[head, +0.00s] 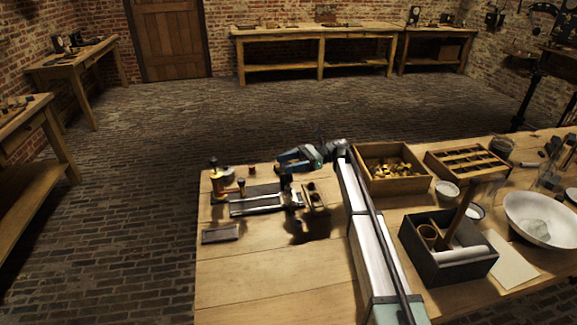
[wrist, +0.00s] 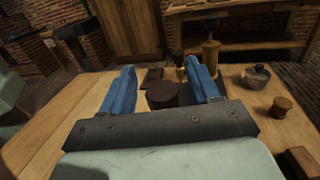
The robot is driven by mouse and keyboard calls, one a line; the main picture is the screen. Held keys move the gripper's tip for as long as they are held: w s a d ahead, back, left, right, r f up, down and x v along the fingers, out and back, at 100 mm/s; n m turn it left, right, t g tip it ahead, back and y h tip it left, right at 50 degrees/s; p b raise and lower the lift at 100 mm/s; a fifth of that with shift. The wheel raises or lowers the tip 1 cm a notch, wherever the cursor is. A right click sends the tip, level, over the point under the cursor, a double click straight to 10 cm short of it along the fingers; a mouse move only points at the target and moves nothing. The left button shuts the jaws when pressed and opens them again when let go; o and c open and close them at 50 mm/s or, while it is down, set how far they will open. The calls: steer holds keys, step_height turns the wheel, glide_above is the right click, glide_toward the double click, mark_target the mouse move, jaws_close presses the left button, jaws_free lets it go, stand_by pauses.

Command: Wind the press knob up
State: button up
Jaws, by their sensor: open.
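In the head view a dark upright knob (head: 286,182) stands at the right end of a metal bench fixture (head: 255,204), probably the same one. My gripper (wrist: 163,72) is open and empty, its two blue fingers spread. In the head view my gripper (head: 290,160) hangs over the back edge of the workbench, just behind and above the fixture. The knob's lower part and any thread are hidden.
A brass-bodied post (head: 214,172) stands at the fixture's far left. A small lidded pot (wrist: 256,76) and a wooden piece (wrist: 282,107) stand right in the wrist view. A crate of brass parts (head: 392,182) stands right of my arm. The front-left bench (head: 260,270) is clear.

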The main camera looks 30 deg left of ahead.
step_height(320, 180, up, 9)
stand_by(0.4)
steer(key=shift+o, duration=0.2)
steer(key=shift+w+d, duration=0.1)
steer(key=s+d+f+m+t+y, duration=0.7)
steer(key=s+d+f, duration=0.3)
steer(key=s+d, duration=0.15)
steer(key=w+m+t, duration=0.7)
steer(key=w+t, duration=0.2)
steer(key=t, duration=0.2)
steer(key=shift+n+y, duration=0.3)
steer(key=w+a, duration=0.1)
steer(key=a, duration=0.8)
steer(key=w+a, duration=0.1)
steer(key=a, duration=0.3)
steer(key=shift+w+a+f, duration=0.1)
steer(key=shift+w+a, duration=0.2)
steer(key=shift+c, duration=0.4)
